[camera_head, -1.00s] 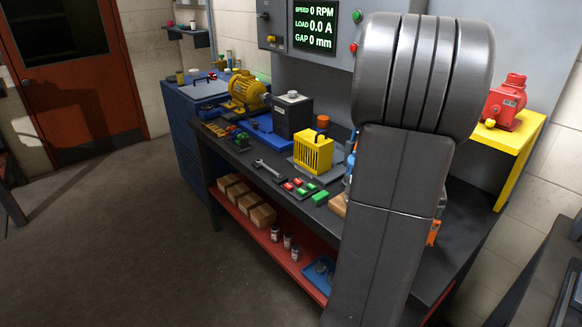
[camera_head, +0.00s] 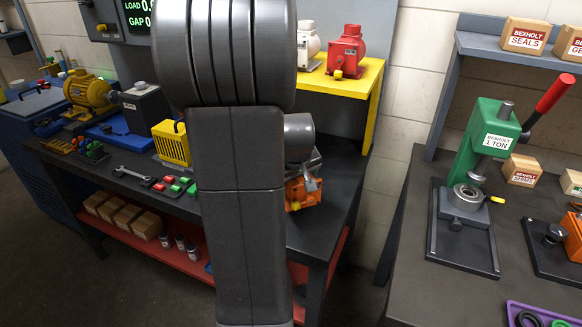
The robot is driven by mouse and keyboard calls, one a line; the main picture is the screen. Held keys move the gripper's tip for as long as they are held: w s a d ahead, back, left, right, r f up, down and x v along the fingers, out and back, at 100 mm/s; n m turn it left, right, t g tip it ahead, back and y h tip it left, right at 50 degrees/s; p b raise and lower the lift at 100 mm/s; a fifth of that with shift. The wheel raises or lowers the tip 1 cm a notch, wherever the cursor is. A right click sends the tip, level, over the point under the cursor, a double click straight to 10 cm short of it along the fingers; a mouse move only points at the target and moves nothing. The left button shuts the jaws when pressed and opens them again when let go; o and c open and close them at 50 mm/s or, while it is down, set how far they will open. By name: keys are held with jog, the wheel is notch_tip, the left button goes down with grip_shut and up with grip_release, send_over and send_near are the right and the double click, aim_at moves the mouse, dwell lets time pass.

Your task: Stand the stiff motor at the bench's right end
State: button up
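An orange motor (camera_head: 303,194) shows just right of my arm, over the right part of the dark bench (camera_head: 335,180). My grey wrist (camera_head: 298,135) is above it, and my gripper (camera_head: 312,178) appears to be at its top. My forearm hides much of both, so I cannot tell whether the fingers grip it or whether it touches the bench. A red motor (camera_head: 346,50) and a white motor (camera_head: 308,45) stand on the yellow stand (camera_head: 345,82) behind the bench's right end. A yellow motor (camera_head: 88,92) is at the far left. No readable tag shows which motor is stiff.
A yellow slotted box (camera_head: 171,144), a wrench (camera_head: 133,174) and red and green blocks (camera_head: 173,187) lie on the bench's left part. Bare bench top shows right of the orange motor. A green press (camera_head: 484,140) stands on a separate table at right.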

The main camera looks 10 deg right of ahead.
aim_at(297, 180)
jog(key=shift+w+f, duration=0.1)
jog(key=shift+f, duration=2.65)
jog(key=shift+f, duration=0.1)
jog(key=o, duration=2)
jog(key=shift+f, duration=0.1)
jog(key=shift+o, duration=0.2)
jog(key=v, duration=1.2)
jog(key=x, duration=1.2)
